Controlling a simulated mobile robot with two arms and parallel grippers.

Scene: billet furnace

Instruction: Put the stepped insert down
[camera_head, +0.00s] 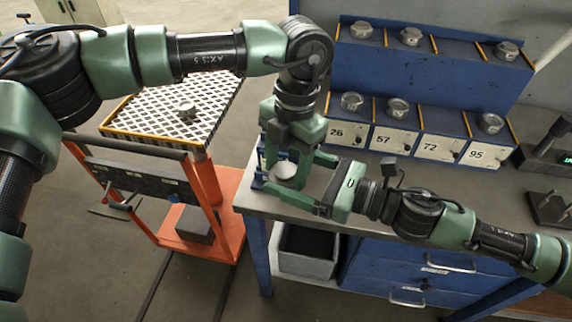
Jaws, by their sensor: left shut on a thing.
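A silver, round stepped insert (286,170) is at the left end of the grey workbench (385,204). My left gripper (287,163) reaches down from above and is shut on it. My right gripper (300,178) comes in from the right, low over the bench. Its two fingers are spread apart, one on the far side and one on the near side of the insert. The arms partly hide the insert, and I cannot tell whether its underside touches the bench.
A blue rack (430,78) carries several silver parts, above labels 26, 57, 72 and 95. An orange cart (231,215) with a grid top (150,112) holds a small metal part (187,110). A grey bin (305,264) sits under the bench. Dark fixtures (550,207) stand at right.

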